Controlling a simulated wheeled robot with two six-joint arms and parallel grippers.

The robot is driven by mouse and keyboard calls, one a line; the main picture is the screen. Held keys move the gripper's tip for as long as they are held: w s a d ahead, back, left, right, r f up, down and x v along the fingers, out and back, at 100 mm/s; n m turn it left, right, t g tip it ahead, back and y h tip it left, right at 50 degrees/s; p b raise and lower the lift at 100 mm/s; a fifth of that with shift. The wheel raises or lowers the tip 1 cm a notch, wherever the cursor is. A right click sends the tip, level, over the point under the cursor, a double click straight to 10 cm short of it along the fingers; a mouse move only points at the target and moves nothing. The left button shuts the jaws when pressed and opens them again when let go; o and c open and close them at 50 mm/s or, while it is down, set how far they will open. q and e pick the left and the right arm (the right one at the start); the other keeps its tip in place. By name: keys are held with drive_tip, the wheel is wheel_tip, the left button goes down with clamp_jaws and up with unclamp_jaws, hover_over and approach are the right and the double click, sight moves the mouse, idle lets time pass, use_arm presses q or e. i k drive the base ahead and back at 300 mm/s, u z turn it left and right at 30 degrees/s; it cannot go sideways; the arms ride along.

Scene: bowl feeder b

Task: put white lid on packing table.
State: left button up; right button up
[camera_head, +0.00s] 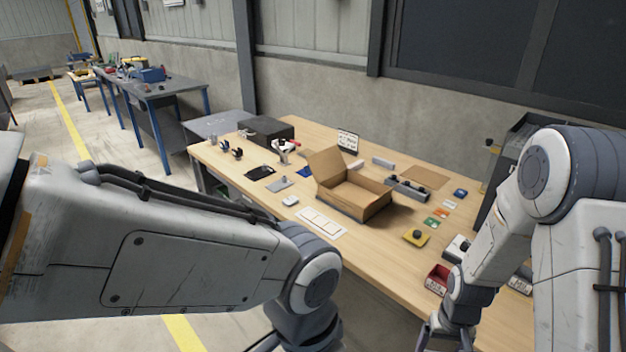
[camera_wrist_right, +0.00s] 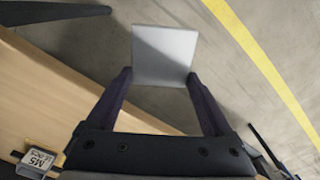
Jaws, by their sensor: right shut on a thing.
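The white lid (camera_wrist_right: 165,55) is a flat, square, pale grey-white plate in the right wrist view. My right gripper (camera_wrist_right: 158,82) is shut on its near edge, one finger at each side, and holds it over the concrete floor, beside the table edge. In the head view my right gripper (camera_head: 440,335) is at the bottom, by the table's near side; I cannot make out the lid there. The packing table (camera_head: 385,268) is a long light-wood table; its edge also shows in the right wrist view (camera_wrist_right: 50,85). My left gripper is below the head view.
An open cardboard box (camera_head: 360,207) stands mid-table, with small parts and cards around it. A white three-panel card (camera_head: 321,222) lies near the front edge. Bare wood lies between these.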

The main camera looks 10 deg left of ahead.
sight(394, 261)
drive_tip(key=u, duration=0.4)
drive_tip(key=i, duration=1.1)
drive_tip(key=z, duration=0.4)
